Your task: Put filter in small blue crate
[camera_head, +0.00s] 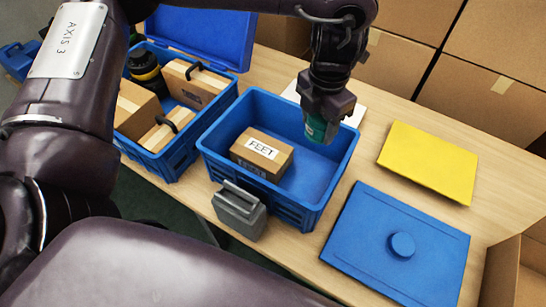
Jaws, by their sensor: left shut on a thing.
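The small blue crate (338,170) stands open on the wooden table in the middle of the view. A cardboard box (262,153) with a label that seems to read FEET lies in its left part. My left gripper (323,113) points down over the crate's far right part. It is shut on a small teal-green thing, seemingly the filter (316,129). Only the filter's lower part shows below the fingers, and I cannot tell whether it touches the crate. The crate's right half is otherwise empty. My right gripper is not in view.
A blue crate (172,160) with a raised lid stands left, holding cardboard boxes and a dark cylinder. A grey container (240,210) touches or nearly touches the small crate's front. A flat blue lid (395,245) and a yellow panel (430,160) lie right. Cardboard boxes (495,90) line the back.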

